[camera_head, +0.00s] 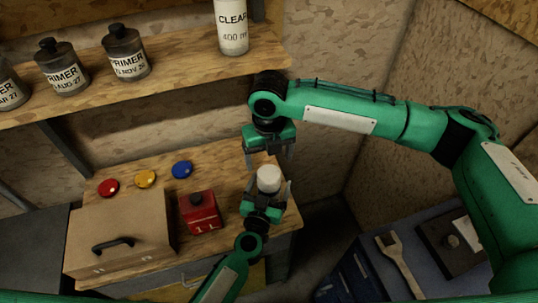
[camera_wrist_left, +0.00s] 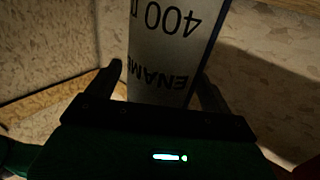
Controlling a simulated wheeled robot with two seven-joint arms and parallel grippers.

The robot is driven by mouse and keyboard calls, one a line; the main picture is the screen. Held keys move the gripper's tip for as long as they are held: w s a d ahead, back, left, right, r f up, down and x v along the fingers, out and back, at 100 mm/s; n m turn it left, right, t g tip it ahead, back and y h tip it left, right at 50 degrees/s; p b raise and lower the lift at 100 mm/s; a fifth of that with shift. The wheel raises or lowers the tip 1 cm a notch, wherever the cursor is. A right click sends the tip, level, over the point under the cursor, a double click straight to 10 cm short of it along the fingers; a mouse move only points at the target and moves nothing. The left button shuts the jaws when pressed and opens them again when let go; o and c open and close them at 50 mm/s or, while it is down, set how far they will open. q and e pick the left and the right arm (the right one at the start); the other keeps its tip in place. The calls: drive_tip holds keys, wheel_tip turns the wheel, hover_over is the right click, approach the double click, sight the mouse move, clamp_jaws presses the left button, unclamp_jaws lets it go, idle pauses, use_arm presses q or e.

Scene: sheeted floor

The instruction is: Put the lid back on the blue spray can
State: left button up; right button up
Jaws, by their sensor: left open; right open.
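A blue lid (camera_head: 182,169) lies on the wooden bench in the head view. A can with a pale top (camera_head: 268,179) is between the fingers of my left gripper (camera_head: 268,187). In the left wrist view the can (camera_wrist_left: 163,50) shows a grey label with "400" and "ENAM", and a thin blue strip at its right edge. The left fingers are open around it; contact is unclear. Its lower part is hidden by the gripper. My right gripper (camera_head: 269,156) is open and empty, pointing down just above and behind the can's top.
A red lid (camera_head: 108,187) and a yellow lid (camera_head: 145,179) lie left of the blue one. A red container (camera_head: 201,212) and a handled box (camera_head: 115,242) stand in front. The upper shelf (camera_head: 180,82) holds primer bottles (camera_head: 125,52) and a "CLEAR" can (camera_head: 231,28).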

drive_tip(key=shift+f+b, duration=0.85)
drive_tip(key=shift+f, duration=0.05)
use_arm(q)
drive_tip(key=v, duration=1.3)
drive_tip(key=shift+r, duration=0.1)
use_arm(e)
drive_tip(key=shift+f, duration=0.1)
